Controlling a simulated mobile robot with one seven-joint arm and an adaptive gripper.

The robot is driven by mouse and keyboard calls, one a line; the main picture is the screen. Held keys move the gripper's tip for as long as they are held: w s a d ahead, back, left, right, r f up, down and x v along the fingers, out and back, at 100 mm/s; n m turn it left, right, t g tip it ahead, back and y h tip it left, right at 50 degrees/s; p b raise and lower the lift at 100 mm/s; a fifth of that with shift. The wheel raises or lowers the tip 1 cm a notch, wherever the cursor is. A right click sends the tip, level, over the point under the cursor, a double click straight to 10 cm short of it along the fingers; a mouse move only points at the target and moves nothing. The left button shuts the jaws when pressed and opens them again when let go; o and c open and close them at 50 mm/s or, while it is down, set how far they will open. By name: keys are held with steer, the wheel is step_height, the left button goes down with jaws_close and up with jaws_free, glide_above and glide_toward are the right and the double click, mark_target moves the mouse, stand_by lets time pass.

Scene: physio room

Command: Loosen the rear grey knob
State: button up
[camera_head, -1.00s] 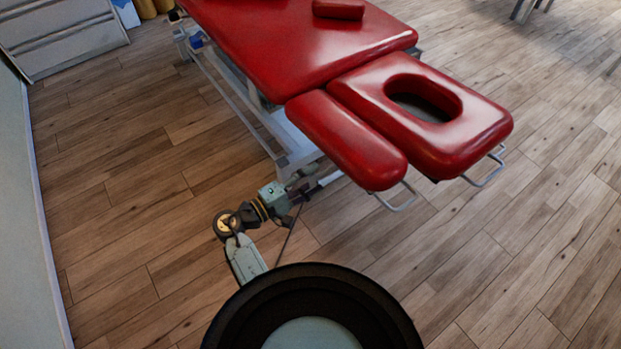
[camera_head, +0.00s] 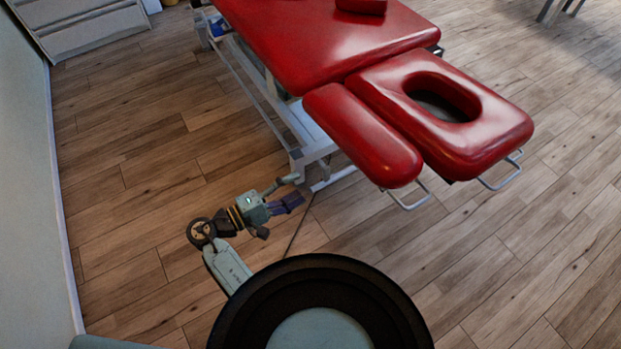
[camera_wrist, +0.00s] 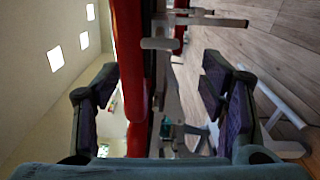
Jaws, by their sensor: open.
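The red treatment table (camera_head: 310,45) stands upper centre in the head view, with a split head end: a narrow pad (camera_head: 362,137) and a pad with a face hole (camera_head: 480,125). My gripper (camera_head: 298,200) is low beside the table's frame, left of the narrow pad, apart from it. In the wrist view my gripper (camera_wrist: 158,80) is open and empty, its dark fingers spread either side of the red cushion edge (camera_wrist: 134,75). A grey rounded piece (camera_wrist: 160,44) shows beyond the fingers; I cannot tell whether it is a knob or a handle. No grey knob is clearly visible.
The white table frame (camera_head: 312,150) is close to my gripper. Wire handles (camera_head: 408,197) stick out under the head pads. A wall (camera_head: 30,190) runs down the left, with a drawer unit (camera_head: 85,25) at the back. Wooden floor (camera_head: 130,210) is clear around the table.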

steer(key=shift+v, duration=1.25)
